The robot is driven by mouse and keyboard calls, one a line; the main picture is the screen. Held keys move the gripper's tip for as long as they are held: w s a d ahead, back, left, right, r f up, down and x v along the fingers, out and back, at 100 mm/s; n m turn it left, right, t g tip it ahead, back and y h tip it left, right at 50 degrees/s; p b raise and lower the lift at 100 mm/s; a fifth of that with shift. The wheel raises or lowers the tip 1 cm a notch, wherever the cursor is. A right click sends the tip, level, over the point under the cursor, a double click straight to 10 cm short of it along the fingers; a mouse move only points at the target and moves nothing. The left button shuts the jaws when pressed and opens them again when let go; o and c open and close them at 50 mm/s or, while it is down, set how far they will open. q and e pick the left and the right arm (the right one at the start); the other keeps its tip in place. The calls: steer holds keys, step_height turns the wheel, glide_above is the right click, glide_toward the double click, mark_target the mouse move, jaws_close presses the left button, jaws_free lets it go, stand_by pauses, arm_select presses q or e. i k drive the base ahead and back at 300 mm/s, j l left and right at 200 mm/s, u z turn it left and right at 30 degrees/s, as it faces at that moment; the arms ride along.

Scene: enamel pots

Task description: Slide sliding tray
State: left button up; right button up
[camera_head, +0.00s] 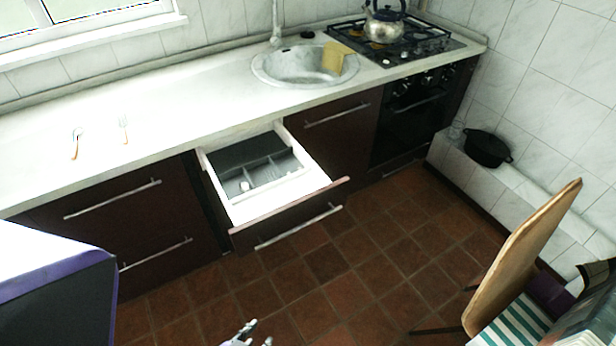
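A white-sided drawer (322,183) stands pulled out from the dark brown cabinets under the counter. Inside it lies a grey tray with compartments (262,172); a darker grey flat section (240,151) covers the back of the drawer. A small pale item lies in one compartment, too small to name. The drawer front has a long metal handle (298,227). My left gripper (257,333) shows only by its fingertips at the bottom edge, below and apart from the drawer; the tips look spread and empty. My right gripper is not in view.
The white counter (170,90) holds a fork (124,128), a spoon (75,145), a sink (285,68) and a stove with a kettle (384,25). A black pot (487,148) sits on a ledge at right. A wooden chair (520,255) stands lower right. The tiled floor before the drawer is clear.

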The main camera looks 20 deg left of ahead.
mark_target(255, 203)
steer(key=i+j, duration=0.1)
steer(key=j, duration=0.3)
steer(key=i+j, duration=0.15)
steer(key=j, duration=0.3)
steer(key=i+j, duration=0.1)
steer(key=j, duration=0.3)
steer(key=i+j+z, duration=0.1)
steer(key=j, duration=0.35)
steer(key=i+l, duration=0.1)
steer(key=l, duration=0.2)
steer(key=i+l, duration=0.15)
steer(key=l, duration=0.2)
